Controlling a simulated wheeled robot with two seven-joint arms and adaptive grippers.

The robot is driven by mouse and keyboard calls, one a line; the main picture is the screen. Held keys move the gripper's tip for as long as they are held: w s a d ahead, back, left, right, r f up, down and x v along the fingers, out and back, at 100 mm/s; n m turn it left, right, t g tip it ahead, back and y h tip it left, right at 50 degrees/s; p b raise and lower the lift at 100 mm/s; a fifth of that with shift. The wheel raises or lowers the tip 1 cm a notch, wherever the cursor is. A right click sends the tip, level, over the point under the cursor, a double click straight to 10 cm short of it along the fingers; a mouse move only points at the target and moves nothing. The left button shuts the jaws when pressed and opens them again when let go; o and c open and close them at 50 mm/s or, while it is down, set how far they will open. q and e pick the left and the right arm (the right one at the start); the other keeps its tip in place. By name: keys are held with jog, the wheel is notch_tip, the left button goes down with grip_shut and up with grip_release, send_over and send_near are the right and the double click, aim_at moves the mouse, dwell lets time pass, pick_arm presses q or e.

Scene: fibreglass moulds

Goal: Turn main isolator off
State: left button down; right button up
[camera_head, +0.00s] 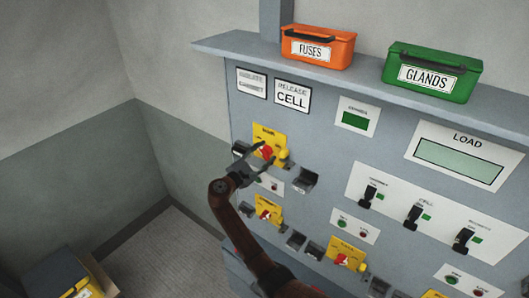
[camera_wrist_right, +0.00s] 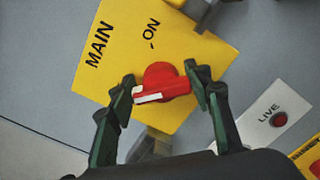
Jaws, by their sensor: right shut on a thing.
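The main isolator is a red rotary knob (camera_wrist_right: 160,82) on a yellow plate (camera_wrist_right: 185,40) marked MAIN and ON. The knob's white-marked end points to the lower left in the right wrist view, not straight at the ON label. The plate also shows in the head view (camera_head: 268,134), upper left on the panel. My right gripper (camera_wrist_right: 162,84) has its dark green fingers on either side of the knob, shut on it. In the head view it reaches up from below and partly covers the knob (camera_head: 264,152). My left gripper is not in view.
A LIVE plate with a red lamp (camera_wrist_right: 280,119) is beside the isolator. Other yellow-plated red switches (camera_head: 266,213) sit lower on the grey panel. Black switches (camera_head: 413,216) are to the right. An orange FUSES box (camera_head: 318,63) and green GLANDS box (camera_head: 455,60) stand on the top shelf.

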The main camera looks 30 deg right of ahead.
jog(key=shift+f, duration=0.15)
jog(key=o, duration=1.2)
jog(key=shift+c, duration=0.2)
jog(key=v, duration=1.2)
